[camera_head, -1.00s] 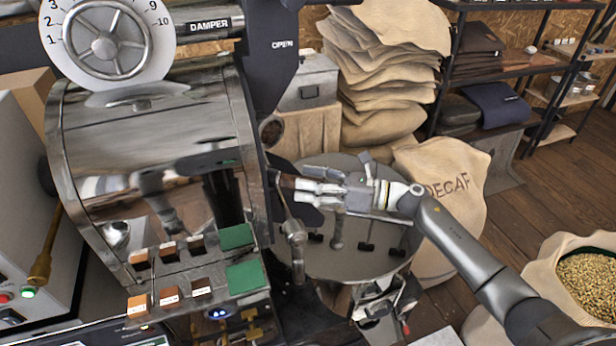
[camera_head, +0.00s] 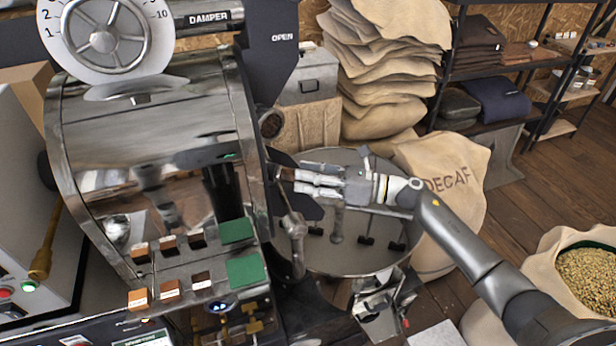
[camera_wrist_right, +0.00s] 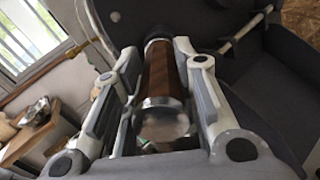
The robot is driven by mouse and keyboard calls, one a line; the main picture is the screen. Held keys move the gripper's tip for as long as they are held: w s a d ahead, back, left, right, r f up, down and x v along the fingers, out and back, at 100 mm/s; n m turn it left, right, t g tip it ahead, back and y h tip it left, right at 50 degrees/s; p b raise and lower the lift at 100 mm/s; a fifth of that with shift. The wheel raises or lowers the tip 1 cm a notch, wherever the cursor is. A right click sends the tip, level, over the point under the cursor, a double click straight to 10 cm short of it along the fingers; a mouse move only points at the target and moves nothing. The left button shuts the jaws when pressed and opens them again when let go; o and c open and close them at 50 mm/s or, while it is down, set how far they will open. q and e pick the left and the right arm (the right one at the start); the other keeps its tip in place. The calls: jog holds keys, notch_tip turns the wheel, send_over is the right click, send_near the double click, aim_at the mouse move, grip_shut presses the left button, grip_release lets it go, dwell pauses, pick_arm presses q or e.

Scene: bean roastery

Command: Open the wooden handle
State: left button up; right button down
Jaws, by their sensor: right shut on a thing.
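The wooden handle (camera_wrist_right: 160,72) is a brown cylinder with a metal end cap. In the right wrist view it lies between the two fingers of my right gripper (camera_wrist_right: 152,98), pointing toward the camera. In the head view my right gripper (camera_head: 308,182) reaches in from the right and is shut on the handle at the front of the steel roaster (camera_head: 150,130). There the fingers hide most of the handle, and only a small brown part (camera_head: 287,174) shows. My left gripper is not in view.
The round cooling tray (camera_head: 350,258) lies below my right gripper. A dark panel marked OPEN (camera_head: 272,60) stands behind. A DECAF sack (camera_head: 450,180) is at the right, with a sack of beans (camera_head: 590,275) farther right. Shelves (camera_head: 490,70) stand at the back.

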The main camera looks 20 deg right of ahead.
jog(key=b+v, duration=0.6)
jog(key=v, duration=0.4)
jog(key=shift+b, duration=0.4)
jog(key=shift+d, duration=0.1)
jog(key=c, duration=1.1)
grip_release()
jog(key=shift+s, duration=0.1)
jog(key=v, duration=1.2)
